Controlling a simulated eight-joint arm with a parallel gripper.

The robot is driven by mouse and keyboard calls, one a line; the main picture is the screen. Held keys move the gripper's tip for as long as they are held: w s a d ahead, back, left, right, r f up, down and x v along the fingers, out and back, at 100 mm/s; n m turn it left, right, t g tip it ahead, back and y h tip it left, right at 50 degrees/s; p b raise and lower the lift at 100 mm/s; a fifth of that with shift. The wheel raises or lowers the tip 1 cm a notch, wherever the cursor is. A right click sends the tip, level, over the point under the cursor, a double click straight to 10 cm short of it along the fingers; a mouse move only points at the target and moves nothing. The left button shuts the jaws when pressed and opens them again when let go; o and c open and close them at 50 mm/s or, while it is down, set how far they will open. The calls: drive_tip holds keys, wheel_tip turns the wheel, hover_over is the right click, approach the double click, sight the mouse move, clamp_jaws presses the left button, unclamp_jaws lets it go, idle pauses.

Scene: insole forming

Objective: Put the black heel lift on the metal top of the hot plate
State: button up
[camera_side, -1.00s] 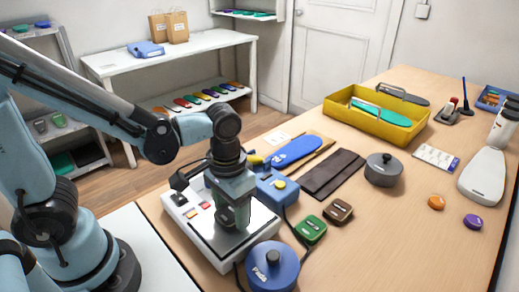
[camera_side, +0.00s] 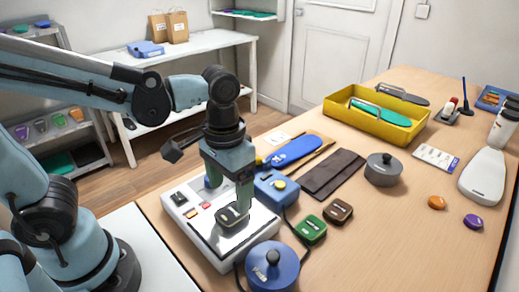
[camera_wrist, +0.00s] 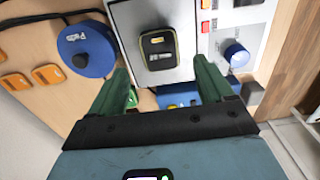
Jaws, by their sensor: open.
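The black heel lift (camera_side: 232,216) lies flat on the metal top (camera_side: 213,240) of the hot plate (camera_side: 226,266). In the wrist view the lift (camera_wrist: 158,50), dark with a yellow-green edge, rests on the bright metal top (camera_wrist: 125,22) with plate showing around it. My gripper (camera_side: 228,195) is open and empty above the plate, with one finger in front of part of the lift in the side view. In the wrist view the gripper (camera_wrist: 163,82) shows its fingers spread wide, with the lift beyond them and apart.
A blue round pot (camera_side: 272,268) stands at the plate's near right corner. A blue box (camera_side: 277,190) with a yellow knob is close behind it. The table's right front is clear.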

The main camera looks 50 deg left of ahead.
sight(231, 212)
wheel_tip(231, 212, up, 6)
drive_tip(key=w+a+f+t, duration=0.2)
drive_tip(key=a+f+t, duration=0.1)
drive_tip(key=a+t, duration=0.4)
drive_tip(key=shift+w+a+f, duration=0.25)
drive_tip(key=shift+a, duration=0.25)
